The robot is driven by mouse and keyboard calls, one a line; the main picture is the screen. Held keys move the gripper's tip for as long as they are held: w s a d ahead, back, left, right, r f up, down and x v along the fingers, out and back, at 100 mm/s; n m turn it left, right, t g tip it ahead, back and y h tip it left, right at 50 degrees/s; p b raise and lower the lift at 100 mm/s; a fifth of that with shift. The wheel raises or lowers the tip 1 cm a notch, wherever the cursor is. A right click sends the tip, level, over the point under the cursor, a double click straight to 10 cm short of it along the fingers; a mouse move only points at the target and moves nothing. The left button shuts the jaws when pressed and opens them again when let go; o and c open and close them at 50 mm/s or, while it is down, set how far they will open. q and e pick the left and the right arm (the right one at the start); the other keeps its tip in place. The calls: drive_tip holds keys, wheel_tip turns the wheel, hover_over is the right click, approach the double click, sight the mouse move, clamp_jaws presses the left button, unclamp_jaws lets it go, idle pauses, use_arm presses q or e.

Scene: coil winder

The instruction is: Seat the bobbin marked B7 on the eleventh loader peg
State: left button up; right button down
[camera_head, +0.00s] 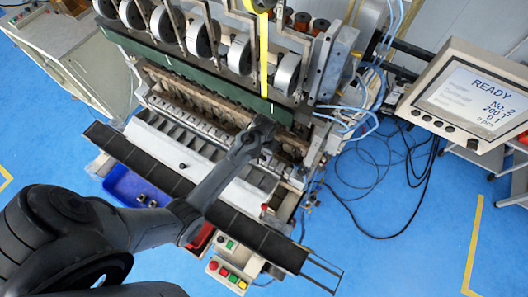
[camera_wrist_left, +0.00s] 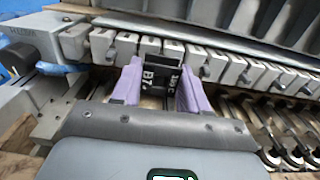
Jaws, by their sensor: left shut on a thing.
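My left gripper (camera_head: 264,132) reaches over the right part of the coil winder's loader row (camera_head: 190,122) in the head view. In the left wrist view its two purple fingers (camera_wrist_left: 157,88) are shut on the black bobbin marked B7 (camera_wrist_left: 151,78). The bobbin is held in front of a row of light metal loader blocks (camera_wrist_left: 125,44). The pegs cannot be told apart or counted here, and I cannot tell whether the bobbin touches one. The bobbin is hidden in the head view. My right gripper is not in view.
A blue tray (camera_head: 122,184) with small dark parts lies at the machine's front left. A dark rail (camera_head: 150,170) runs along the front, with a button box (camera_head: 228,275) below it. A monitor (camera_head: 470,100) reading READY stands at the right. Hoses and cables hang beside the machine.

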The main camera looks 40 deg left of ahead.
use_arm(q)
drive_tip(key=shift+f, duration=0.65)
drive_tip(key=shift+f+b, duration=0.1)
drive_tip(key=shift+b, duration=0.2)
drive_tip(key=o, duration=1.1)
drive_tip(key=shift+c, duration=0.2)
